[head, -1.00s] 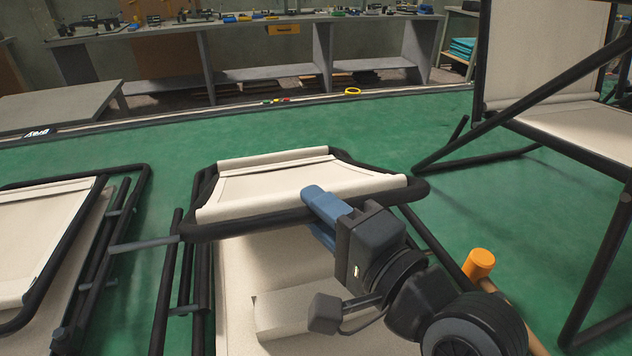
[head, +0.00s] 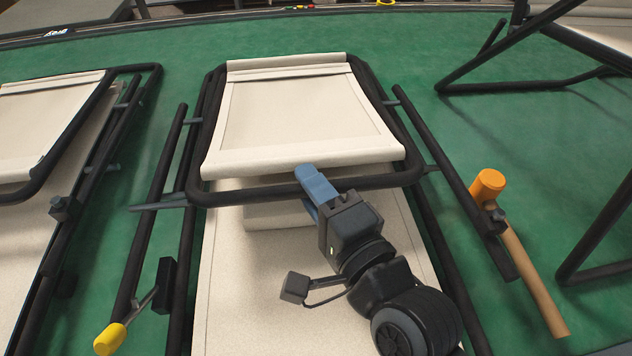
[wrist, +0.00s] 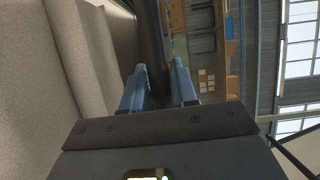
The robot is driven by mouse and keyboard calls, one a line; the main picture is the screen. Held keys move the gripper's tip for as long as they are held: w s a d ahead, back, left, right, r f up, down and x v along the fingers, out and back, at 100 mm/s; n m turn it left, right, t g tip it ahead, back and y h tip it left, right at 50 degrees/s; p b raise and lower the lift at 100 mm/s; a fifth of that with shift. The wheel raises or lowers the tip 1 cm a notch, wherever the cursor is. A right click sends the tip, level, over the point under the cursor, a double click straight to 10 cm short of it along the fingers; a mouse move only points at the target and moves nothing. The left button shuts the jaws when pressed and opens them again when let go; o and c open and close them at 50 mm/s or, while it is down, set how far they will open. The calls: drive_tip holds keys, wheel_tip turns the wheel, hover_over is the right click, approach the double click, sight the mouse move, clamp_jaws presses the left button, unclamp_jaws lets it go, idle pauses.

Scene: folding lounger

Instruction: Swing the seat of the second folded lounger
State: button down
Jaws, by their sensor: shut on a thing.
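The second folded lounger (head: 213,270) lies in the middle of the head view, with a cream fabric seat panel (head: 300,115) in a black tube frame. My gripper (head: 312,183) is shut on the near crossbar (head: 250,195) of that seat frame. In the wrist view, the blue fingers (wrist: 160,85) stand on either side of the dark tube (wrist: 152,40). The near crossbar appears raised above the cream fabric below it. A pale block (head: 275,217) shows partly under the bar; the rest of it is hidden.
Another folded lounger (head: 50,125) lies at left. A mallet with an orange head (head: 488,185) lies at right beside the side rail. A yellow-tipped lever (head: 110,338) is at lower left. An unfolded lounger's black legs (head: 540,82) stand at right. Green floor lies between.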

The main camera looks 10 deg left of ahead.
drive_tip(key=c, duration=1)
unclamp_jaws()
drive_tip(key=shift+o, duration=0.2)
drive_tip(key=b+v, duration=0.1)
drive_tip(key=v, duration=0.6)
drive_tip(key=shift+s+d, duration=0.25)
drive_tip(key=shift+s, duration=0.05)
drive_tip(key=shift+c, duration=0.3)
